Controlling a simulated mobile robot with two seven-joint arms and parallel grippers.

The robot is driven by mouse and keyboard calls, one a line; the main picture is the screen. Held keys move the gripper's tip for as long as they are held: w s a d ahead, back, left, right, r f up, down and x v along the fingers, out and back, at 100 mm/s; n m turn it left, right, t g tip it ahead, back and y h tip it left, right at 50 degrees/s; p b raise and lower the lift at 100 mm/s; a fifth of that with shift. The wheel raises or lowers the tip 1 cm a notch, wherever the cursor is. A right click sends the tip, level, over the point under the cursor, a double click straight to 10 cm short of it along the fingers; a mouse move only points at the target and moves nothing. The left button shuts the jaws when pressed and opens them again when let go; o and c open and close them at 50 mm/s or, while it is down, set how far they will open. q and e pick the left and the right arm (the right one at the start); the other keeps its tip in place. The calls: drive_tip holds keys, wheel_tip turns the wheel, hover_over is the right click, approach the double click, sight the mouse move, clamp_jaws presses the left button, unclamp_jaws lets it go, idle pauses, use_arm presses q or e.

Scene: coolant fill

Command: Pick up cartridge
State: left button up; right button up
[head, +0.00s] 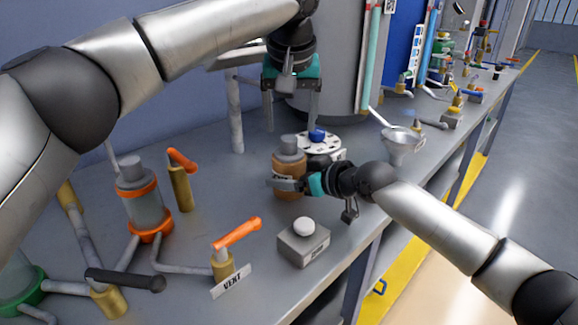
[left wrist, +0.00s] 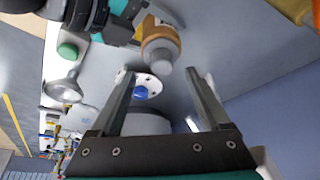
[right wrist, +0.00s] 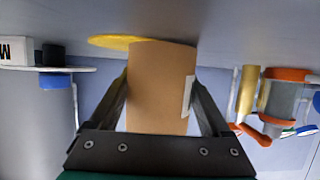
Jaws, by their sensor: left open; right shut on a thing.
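The cartridge (head: 290,160) is a brown-orange cylinder with a grey cap, upright over the bench right of centre in the head view. My right gripper (head: 284,184) is shut around its side; the cartridge body (right wrist: 160,90) fills the space between the fingers in the right wrist view. I cannot tell whether its base touches the bench. My left gripper (head: 290,119) is open and empty, above and behind the cartridge. In the left wrist view the cartridge (left wrist: 160,45) shows beyond the open left fingers (left wrist: 158,78).
A white disc with a blue knob (head: 317,134) lies behind the cartridge. A funnel (head: 401,143) stands to the right. A grey box with a white button (head: 304,243) is in front. Orange-handled valves (head: 237,232) and an orange-ringed glass cylinder (head: 145,205) crowd the left.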

sight(289, 139)
use_arm(q)
drive_tip(key=shift+x, duration=3)
drive_tip(key=shift+w+a+r, duration=0.1)
drive_tip(key=shift+w+a, duration=0.05)
drive_tip(key=shift+c, duration=0.3)
clamp_jaws()
